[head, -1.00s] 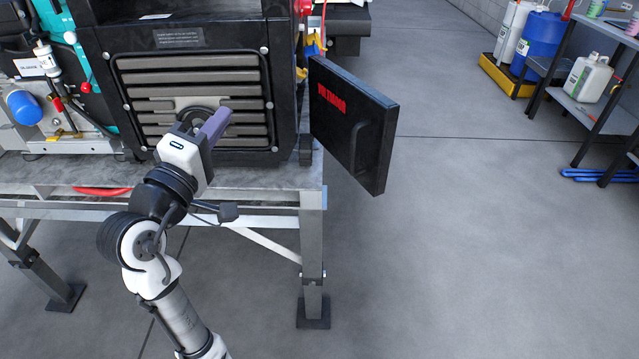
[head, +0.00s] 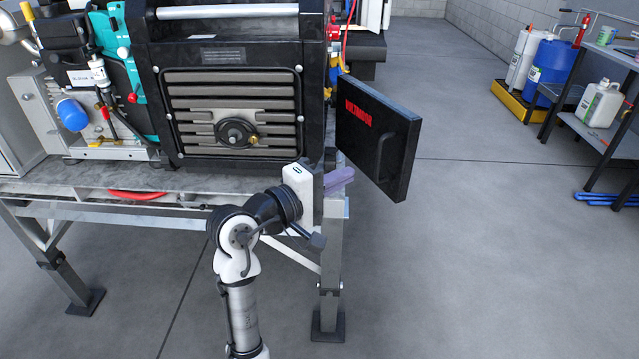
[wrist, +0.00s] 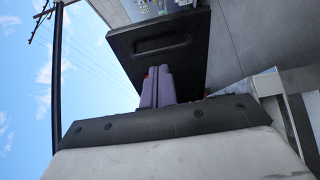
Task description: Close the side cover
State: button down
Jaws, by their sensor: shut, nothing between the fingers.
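The side cover (head: 378,140) is a black panel with red lettering and a recessed handle. It stands swung open at the right side of the black machine (head: 230,45), over the floor. My gripper (head: 343,177) has purple fingers and is shut and empty. In the head view it is just left of and below the cover's lower left part. In the wrist view the cover (wrist: 185,65) fills the upper middle, and the shut fingers (wrist: 158,85) overlap its lower left edge. I cannot tell whether they touch it. The hinge is partly hidden.
The machine sits on a metal table (head: 100,188) whose front edge and leg are close to my arm. The floor (head: 490,260) right of the cover is clear. A shelf (head: 600,135) with bottles and a yellow tray (head: 520,105) stand farther right.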

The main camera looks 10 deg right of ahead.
aim_at(377, 161)
jog(key=shift+p+x, duration=0.45)
jog(key=shift+x, duration=2.7)
jog(key=shift+d, duration=0.15)
